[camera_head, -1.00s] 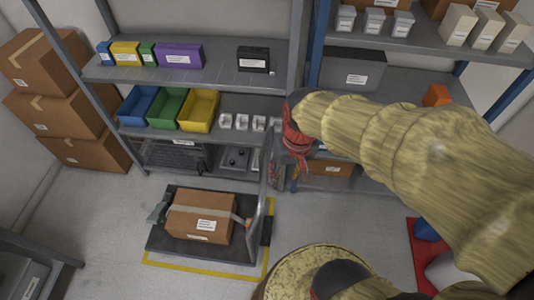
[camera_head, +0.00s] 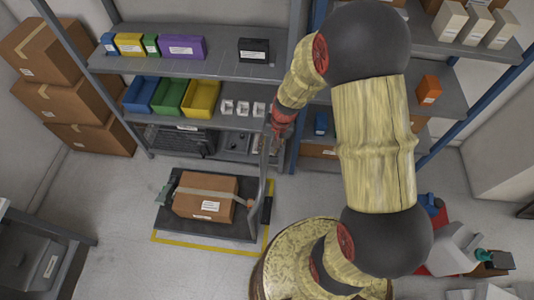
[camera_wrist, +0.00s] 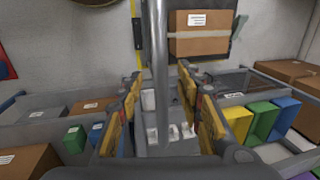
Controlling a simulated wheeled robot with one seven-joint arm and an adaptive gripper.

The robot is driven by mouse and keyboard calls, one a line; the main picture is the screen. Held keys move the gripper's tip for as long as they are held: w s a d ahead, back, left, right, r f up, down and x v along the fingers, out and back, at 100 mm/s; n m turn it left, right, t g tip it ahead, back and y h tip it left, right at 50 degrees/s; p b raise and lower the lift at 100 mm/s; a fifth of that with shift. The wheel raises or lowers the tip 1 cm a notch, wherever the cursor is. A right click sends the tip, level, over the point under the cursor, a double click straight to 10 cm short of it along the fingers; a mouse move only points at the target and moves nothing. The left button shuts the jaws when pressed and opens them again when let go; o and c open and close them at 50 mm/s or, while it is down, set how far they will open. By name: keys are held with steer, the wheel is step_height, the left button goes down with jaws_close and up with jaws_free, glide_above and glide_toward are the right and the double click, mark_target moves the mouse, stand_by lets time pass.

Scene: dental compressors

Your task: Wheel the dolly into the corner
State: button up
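The dolly (camera_head: 165,214) is a dark flat platform on the floor, with a grey upright handle (camera_head: 263,185) on its right side. A taped cardboard box (camera_head: 205,196) rides on it, and a greenish-grey item lies at its left edge. My gripper (camera_head: 281,124) is at the top of the handle, in front of the shelf. In the wrist view my gripper (camera_wrist: 165,108) is open, its yellow-padded fingers on either side of the grey handle bar (camera_wrist: 157,60). Gaps show between the bar and the pads. The dolly's box (camera_wrist: 202,40) shows beyond.
Yellow floor tape (camera_head: 200,246) runs along the dolly's front and right. A shelf rack (camera_head: 180,65) stands behind it. Stacked cartons (camera_head: 75,95) fill the back left corner. A grey bench (camera_head: 40,250) is at lower left. Bare floor (camera_head: 115,190) lies left of the dolly.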

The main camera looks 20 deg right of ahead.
mark_target(267, 155)
steer(key=shift+b+x, duration=0.35)
steer(key=shift+x, duration=1.85)
jaws_close()
